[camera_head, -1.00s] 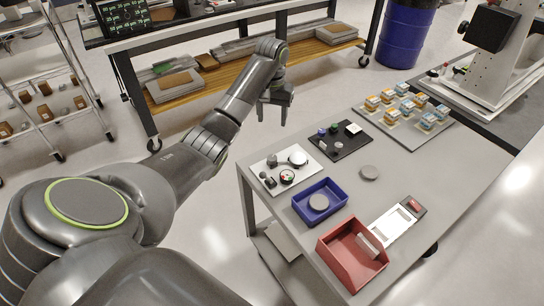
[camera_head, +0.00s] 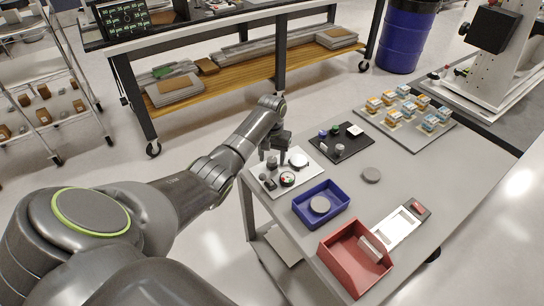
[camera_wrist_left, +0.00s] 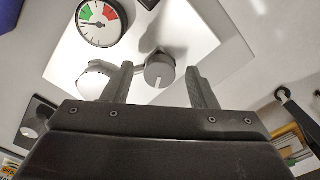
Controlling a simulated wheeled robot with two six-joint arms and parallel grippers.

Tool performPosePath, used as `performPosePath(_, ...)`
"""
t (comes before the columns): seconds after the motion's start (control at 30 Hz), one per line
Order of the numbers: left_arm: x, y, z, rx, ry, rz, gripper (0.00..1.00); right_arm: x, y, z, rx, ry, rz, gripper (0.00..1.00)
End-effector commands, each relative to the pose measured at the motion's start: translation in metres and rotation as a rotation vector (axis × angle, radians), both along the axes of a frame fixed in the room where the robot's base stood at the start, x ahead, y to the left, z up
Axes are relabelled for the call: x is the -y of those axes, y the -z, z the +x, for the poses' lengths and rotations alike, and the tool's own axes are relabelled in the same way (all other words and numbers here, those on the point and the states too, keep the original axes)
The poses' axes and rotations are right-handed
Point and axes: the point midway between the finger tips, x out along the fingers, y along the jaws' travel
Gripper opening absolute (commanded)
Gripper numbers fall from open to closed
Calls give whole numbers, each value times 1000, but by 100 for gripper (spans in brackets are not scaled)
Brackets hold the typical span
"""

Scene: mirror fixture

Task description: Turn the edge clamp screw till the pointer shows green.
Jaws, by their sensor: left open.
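A white fixture plate (camera_head: 262,187) lies at the near left corner of the grey table. It carries a round gauge (camera_head: 288,179), which shows in the left wrist view (camera_wrist_left: 101,22) with a white face and green and red sectors. Its thin dark pointer seems to lie outside the green, on the white. A grey screw knob (camera_wrist_left: 160,71) with a pale line stands on the plate, between the fingers in the left wrist view and apart from both. A round mirror (camera_head: 298,157) is partly hidden by a finger there. My left gripper (camera_head: 274,150) is open above the plate.
A dark tray (camera_head: 352,146) with small parts, a blue bin (camera_head: 333,210) and a red bin (camera_head: 340,262) stand near the plate. A board of blocks (camera_head: 447,134) sits farther back.

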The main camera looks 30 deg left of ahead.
Motion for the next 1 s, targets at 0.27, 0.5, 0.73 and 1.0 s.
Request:
performPosePath(0.27,0,2,0,0,0,0,52,0,0,0,0,0,0,97)
performPosePath(0.5,0,2,0,0,0,0,25,0,0,0,1,0,0,97)
performPosePath(0.73,0,1,0,0,6,0,8,0,-2,0,1,0,0,97)
performPosePath(1.0,0,-2,0,-2,180,-1,8,0,-24,0,1,0,0,97)
